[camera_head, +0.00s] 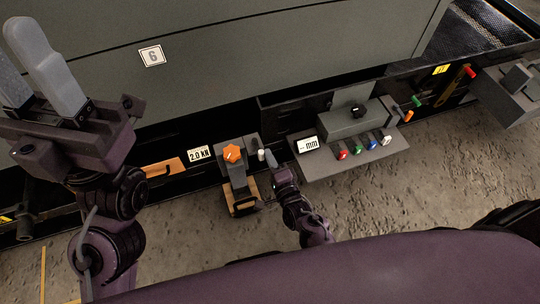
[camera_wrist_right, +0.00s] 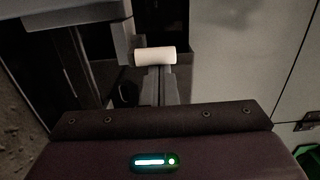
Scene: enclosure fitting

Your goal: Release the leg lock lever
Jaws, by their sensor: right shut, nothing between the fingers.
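A small white cylindrical grip (camera_head: 261,155) sits at the right side of a grey unit with an orange knob (camera_head: 232,153). I take this grip as the leg lock lever's handle, but no label confirms it. In the right wrist view the white grip (camera_wrist_right: 155,55) lies crosswise at the tips of my right gripper (camera_wrist_right: 159,72). My right gripper (camera_head: 271,158) is shut and empty, right beside the grip; whether they touch I cannot tell. My left gripper (camera_head: 22,55) is raised at the upper left, fingers apart and empty.
A grey panel (camera_head: 355,127) with a black knob and several coloured small levers stands to the right. The large grey enclosure (camera_head: 250,50) stands behind. Rough floor (camera_head: 400,200) is open in front.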

